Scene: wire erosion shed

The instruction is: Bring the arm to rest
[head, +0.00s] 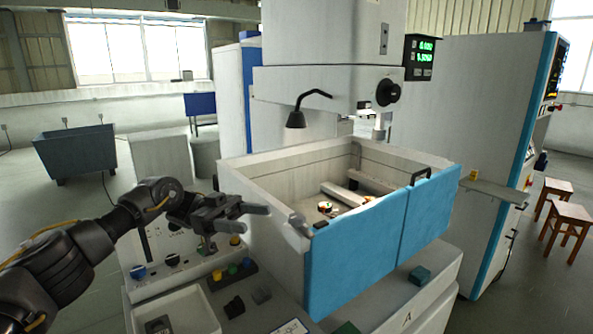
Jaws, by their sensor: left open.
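My left arm comes in from the left, with its dark forearm stretched over the front of the machine. My left gripper (245,207) is open and empty, its fingers pointing right. It hangs above the control ledge, close to the left wall of the machine's work tank (262,222). I cannot tell whether it touches anything there. My right gripper is not in view.
The tank has blue front doors (355,255) and small parts inside. Below my gripper are coloured buttons (232,268), dark blocks (234,306) and a pale tray (185,312). A grey cart (75,152) and wooden stools (567,222) stand farther off. Floor at left is open.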

